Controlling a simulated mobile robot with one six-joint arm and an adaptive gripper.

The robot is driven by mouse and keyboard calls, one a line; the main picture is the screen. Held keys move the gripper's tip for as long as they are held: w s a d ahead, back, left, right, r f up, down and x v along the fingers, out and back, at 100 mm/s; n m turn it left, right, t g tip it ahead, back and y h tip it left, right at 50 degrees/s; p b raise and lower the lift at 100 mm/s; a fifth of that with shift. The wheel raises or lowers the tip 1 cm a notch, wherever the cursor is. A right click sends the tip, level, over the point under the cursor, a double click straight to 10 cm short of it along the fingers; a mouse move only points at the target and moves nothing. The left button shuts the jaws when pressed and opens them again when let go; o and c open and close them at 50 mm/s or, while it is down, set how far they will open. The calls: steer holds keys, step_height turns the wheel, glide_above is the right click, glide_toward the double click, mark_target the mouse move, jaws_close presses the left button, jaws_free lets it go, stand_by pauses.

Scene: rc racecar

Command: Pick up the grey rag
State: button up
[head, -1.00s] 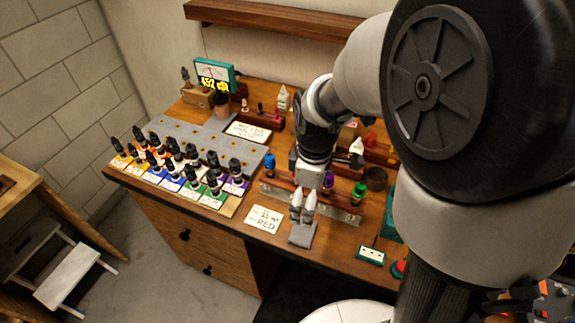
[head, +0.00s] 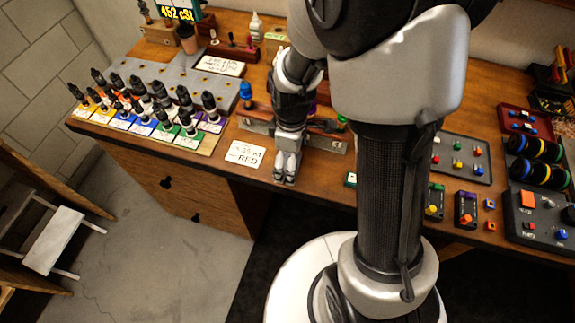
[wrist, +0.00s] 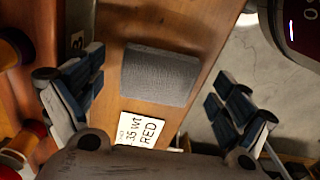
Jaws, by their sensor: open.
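The grey rag (wrist: 160,77) lies flat on the wooden workbench (wrist: 190,30), close to its front edge. It is a small folded square with a ribbed weave. My gripper (head: 285,180) points down over the bench's front edge, right of the white "RED" card (head: 245,154). In the wrist view my gripper (wrist: 158,85) is open, with one finger on each side of the rag and nothing between them but the rag below. The gripper hides the rag in the head view. I cannot tell the exact height of the fingertips above it.
A metal strip (head: 327,143) with a blue-topped item (head: 246,92) stands behind my gripper. Several black-topped bottles stand on coloured cards at left. A grey panel (head: 458,160) with coloured knobs is at right.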

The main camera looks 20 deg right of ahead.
steer(key=shift+f, duration=0.2)
steer(key=c, duration=1)
steer(key=shift+o, duration=0.2)
step_height(320, 180, up, 20)
steer(key=p, duration=0.7)
steer(key=shift+o, duration=1.3)
steer(key=c, duration=0.3)
steer(key=shift+c, duration=0.2)
